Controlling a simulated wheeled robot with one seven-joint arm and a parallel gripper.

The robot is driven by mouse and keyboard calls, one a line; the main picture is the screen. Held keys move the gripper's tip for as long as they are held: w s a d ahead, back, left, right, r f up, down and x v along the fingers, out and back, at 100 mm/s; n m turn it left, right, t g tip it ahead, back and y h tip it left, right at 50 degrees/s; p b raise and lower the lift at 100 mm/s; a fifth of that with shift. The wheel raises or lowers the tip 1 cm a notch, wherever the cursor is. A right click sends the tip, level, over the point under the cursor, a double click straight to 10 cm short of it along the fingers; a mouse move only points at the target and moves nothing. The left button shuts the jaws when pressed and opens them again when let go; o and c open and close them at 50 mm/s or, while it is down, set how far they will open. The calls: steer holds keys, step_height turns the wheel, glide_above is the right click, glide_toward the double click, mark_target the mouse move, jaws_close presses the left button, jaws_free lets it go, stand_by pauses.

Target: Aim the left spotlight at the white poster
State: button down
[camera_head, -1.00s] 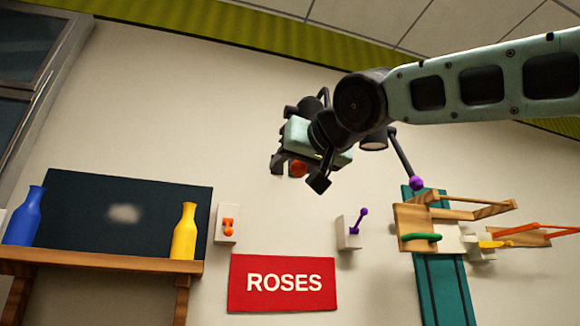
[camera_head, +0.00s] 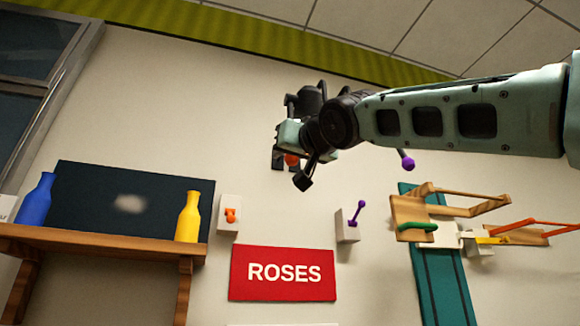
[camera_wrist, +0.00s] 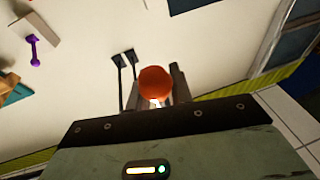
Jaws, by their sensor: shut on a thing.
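My gripper (camera_head: 290,164) is shut on an orange ball knob (camera_head: 291,159), high in front of the wall. The wrist view shows the knob (camera_wrist: 157,84) between my fingers. The dark left spotlight (camera_head: 310,100) is partly hidden behind my gripper and wrist. A blurry pale light spot (camera_head: 129,204) lies on the dark board (camera_head: 85,190), near its middle. A pale card (camera_head: 7,208) is cut off at the left edge; I cannot tell whether it is the white poster. A purple ball knob (camera_head: 408,163) hangs below my arm, which hides the rest of its lamp.
A wooden shelf (camera_head: 110,245) carries a blue bottle (camera_head: 36,202) and a yellow bottle (camera_head: 188,218). A red ROSES sign (camera_head: 284,273), an orange-lever box (camera_head: 228,228) and a purple-lever box (camera_head: 347,227) are on the wall. A wooden linkage (camera_head: 410,212) crosses a teal panel (camera_head: 440,275) at right.

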steer(key=w, duration=0.2)
steer(key=w+t, duration=0.1)
steer(key=shift+a+r+y+b, duration=0.25)
steer(key=shift+a+y+b, duration=0.05)
steer(key=shift+a, duration=0.1)
steer(key=c, duration=1.3)
jaws_free()
steer(key=shift+b+v, duration=5.95)
steer(key=shift+v, duration=2.8)
